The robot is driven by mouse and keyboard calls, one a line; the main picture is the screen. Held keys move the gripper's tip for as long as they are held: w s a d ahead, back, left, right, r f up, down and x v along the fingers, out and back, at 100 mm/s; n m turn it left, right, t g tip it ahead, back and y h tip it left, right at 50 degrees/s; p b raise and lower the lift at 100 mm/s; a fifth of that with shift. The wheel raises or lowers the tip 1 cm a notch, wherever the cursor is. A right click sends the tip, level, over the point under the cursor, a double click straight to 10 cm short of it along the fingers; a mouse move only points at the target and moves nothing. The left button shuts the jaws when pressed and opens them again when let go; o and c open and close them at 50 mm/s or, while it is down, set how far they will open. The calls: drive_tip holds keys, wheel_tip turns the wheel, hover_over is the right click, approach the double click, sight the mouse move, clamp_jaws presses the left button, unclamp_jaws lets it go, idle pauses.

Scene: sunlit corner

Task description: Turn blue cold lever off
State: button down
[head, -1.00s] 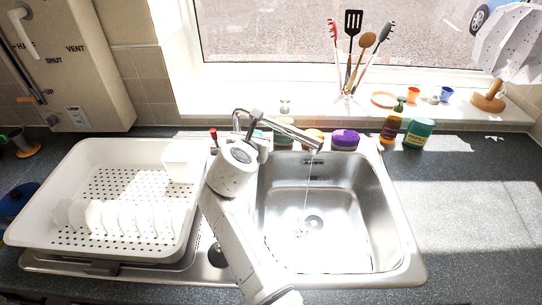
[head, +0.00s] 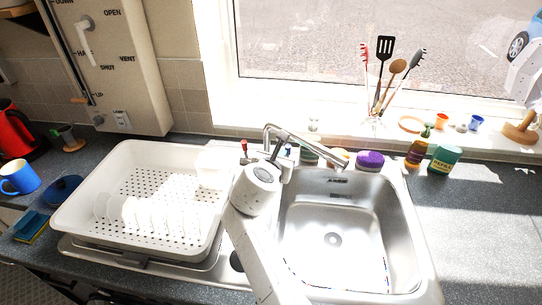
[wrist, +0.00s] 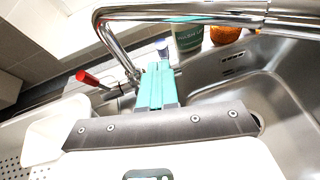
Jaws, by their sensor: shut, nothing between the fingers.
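The chrome tap (head: 305,146) arches over the right-hand basin, and no water stream shows under its spout. Its red lever (wrist: 88,78) sticks out to the left in the wrist view. My gripper (wrist: 157,68) has teal fingers, closed together and empty, at the base of the tap. I cannot tell whether they touch the lever. In the head view my arm covers much of the tap's base.
The steel sink (head: 335,215) has an empty-looking basin. A white dish rack (head: 80,200) with plates stands on the left. A purple-topped tub (head: 370,160), a brown bottle (head: 417,150) and a green tub (head: 445,158) stand behind the sink. The right worktop is mostly clear.

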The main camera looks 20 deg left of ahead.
drive_tip(key=s+r, duration=0.6)
drive_tip(key=s, duration=0.1)
drive_tip(key=shift+d+r, duration=0.35)
drive_tip(key=shift+r, duration=0.05)
drive_tip(key=shift+s, duration=0.1)
